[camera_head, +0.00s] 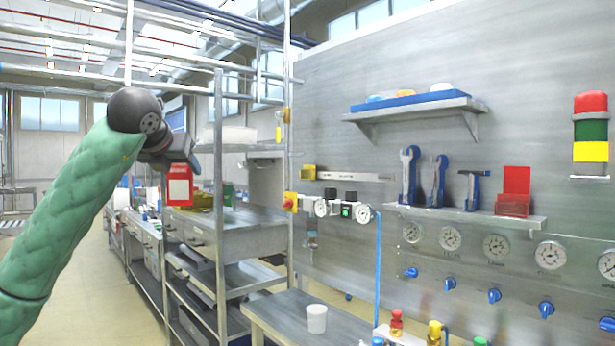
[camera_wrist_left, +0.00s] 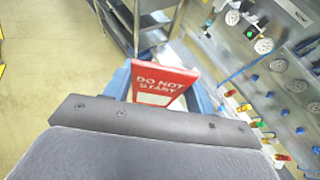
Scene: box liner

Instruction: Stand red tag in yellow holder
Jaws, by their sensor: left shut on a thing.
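My left gripper (camera_head: 182,158) is shut on the red tag (camera_head: 180,187), which hangs upright below the fingers with a pale label on its face. In the left wrist view, the red tag (camera_wrist_left: 160,82) reads "DO NOT START" and sits between blue finger parts. A yellow object (camera_head: 203,201) rests on the metal bench just behind and right of the tag, partly hidden by it; I cannot tell for sure whether it is the yellow holder. A small yellow block (camera_head: 308,172) is on the wall panel farther right. My right gripper is not in view.
The metal bench (camera_head: 250,240) has an upright post (camera_head: 218,150) at its front. A white cup (camera_head: 317,318) stands on a lower table. The wall shelf (camera_head: 470,220) holds blue tools and a red holder (camera_head: 513,193). Gauges and valves project from the panel.

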